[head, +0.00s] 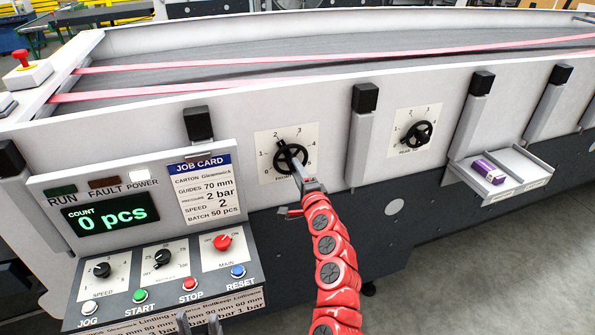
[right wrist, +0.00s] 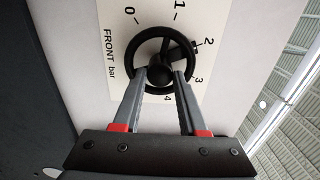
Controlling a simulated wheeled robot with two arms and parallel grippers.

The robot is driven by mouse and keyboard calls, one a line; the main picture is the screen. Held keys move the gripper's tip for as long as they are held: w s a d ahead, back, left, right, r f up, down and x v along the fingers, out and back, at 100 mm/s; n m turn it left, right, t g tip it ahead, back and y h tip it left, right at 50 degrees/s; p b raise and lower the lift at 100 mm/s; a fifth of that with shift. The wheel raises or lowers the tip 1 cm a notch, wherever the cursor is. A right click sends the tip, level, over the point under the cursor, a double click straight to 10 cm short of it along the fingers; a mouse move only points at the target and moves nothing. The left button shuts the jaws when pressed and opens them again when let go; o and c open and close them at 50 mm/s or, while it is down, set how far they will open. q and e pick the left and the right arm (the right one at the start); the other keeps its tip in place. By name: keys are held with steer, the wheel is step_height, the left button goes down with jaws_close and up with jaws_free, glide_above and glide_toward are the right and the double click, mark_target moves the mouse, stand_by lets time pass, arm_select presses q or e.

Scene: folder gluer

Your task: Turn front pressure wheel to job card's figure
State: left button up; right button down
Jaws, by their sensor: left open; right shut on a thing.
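The front pressure wheel (head: 290,157) is a black spoked handwheel on a white dial plate marked FRONT bar, also seen in the right wrist view (right wrist: 139,58). Its black pointer lies at or very close to the 2. My right gripper (head: 298,170) is shut on the wheel, its grey fingers on either side of the hub in the right wrist view (right wrist: 160,78). The job card (head: 207,190) reads pressure 2 bar. My left gripper (head: 199,322) is open and empty at the bottom edge of the head view, mostly cut off, before the control panel.
A second dial with a black wheel (head: 418,134) is to the right. Black-capped posts (head: 362,130) flank the front wheel. The control panel (head: 130,262) juts out at lower left; its display reads 0 pcs.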

steer(key=shift+f, duration=0.1)
steer(key=shift+c, duration=2.2)
jaws_free()
steer(key=shift+s, duration=0.1)
steer(key=b+v, duration=0.4)
steer(key=v, duration=1.3)
steer(key=shift+s, duration=0.1)
